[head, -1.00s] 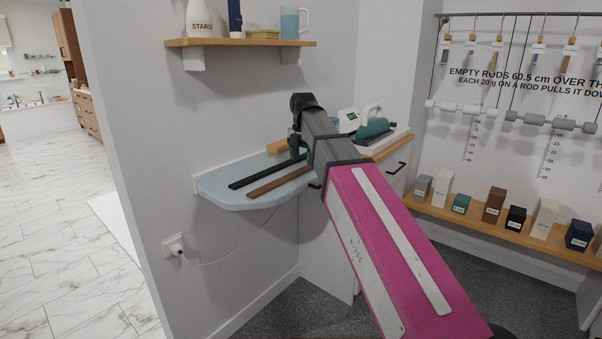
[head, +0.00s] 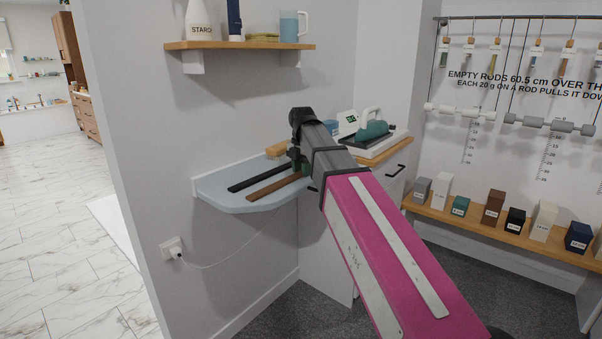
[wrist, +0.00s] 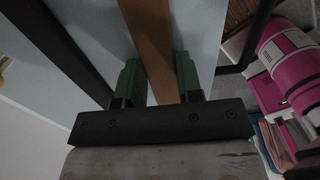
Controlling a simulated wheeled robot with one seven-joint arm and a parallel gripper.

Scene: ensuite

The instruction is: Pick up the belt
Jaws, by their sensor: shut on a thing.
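Two long flat strips that look like belts, one brown (head: 270,189) and one black (head: 258,176), lie side by side on a pale blue board (head: 222,194) fixed to the wall. My gripper (head: 299,162) is at the far right end of the strips, low over the board. In the wrist view the brown strip (wrist: 148,35) runs between the green fingers of my gripper (wrist: 158,68), which are shut on it. The strip's part under the gripper is hidden. The black strip (wrist: 62,50) passes to the left, apart from the fingers.
A wooden shelf (head: 240,46) with bottles and a mug is above the board. A counter (head: 380,152) with a green-and-white iron-like appliance stands just right of my gripper. A small wooden block (head: 277,149) is at the board's back. A cord hangs below the board from a wall socket (head: 172,247).

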